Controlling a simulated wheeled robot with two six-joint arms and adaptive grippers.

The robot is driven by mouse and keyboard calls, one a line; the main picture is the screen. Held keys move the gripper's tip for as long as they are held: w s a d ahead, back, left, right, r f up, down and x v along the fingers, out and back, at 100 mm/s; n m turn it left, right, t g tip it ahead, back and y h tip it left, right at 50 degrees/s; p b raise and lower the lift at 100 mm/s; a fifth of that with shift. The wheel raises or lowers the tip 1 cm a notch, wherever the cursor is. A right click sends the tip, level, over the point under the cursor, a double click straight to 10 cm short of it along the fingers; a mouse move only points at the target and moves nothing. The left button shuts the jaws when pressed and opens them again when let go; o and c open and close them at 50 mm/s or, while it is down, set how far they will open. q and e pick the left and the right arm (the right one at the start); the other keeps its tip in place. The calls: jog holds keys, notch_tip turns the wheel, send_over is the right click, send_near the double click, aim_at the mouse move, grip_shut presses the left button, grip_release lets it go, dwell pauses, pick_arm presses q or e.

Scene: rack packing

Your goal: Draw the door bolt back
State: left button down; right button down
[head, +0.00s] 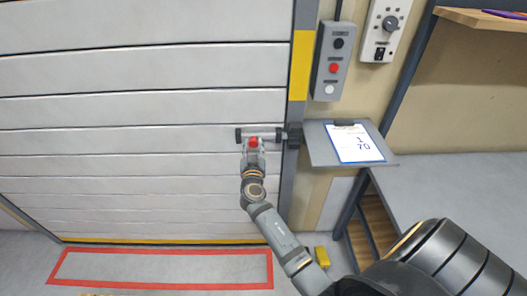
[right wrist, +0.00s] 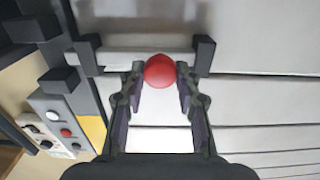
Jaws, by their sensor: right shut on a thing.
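The door bolt (head: 265,134) is a grey bar lying level across the right edge of the white slatted door (head: 140,110). Its red knob (head: 253,142) sticks out toward me. In the right wrist view the bolt bar (right wrist: 120,58) runs between two dark brackets, with the red knob (right wrist: 160,71) near the right one. My right gripper (head: 253,148) is at the knob, and in the right wrist view its two fingers (right wrist: 160,78) close on the knob's sides. The bar's end reaches toward the dark keeper (head: 294,135) on the door frame. My left gripper is not in view.
A control box (head: 331,62) with black, red and white buttons hangs right of the door frame. Below it, a small shelf (head: 318,148) holds a clipboard (head: 355,143). A grey bench (head: 450,190) stands at the right. A red-outlined floor area (head: 160,268) lies before the door.

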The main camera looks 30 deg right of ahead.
jog(key=shift+w+a, duration=0.15)
jog(key=shift+a, duration=0.1)
jog(key=c, duration=1.1)
grip_release()
jog(key=shift+d, duration=0.2)
jog(key=shift+o, duration=0.7)
notch_tip(320, 180, up, 10)
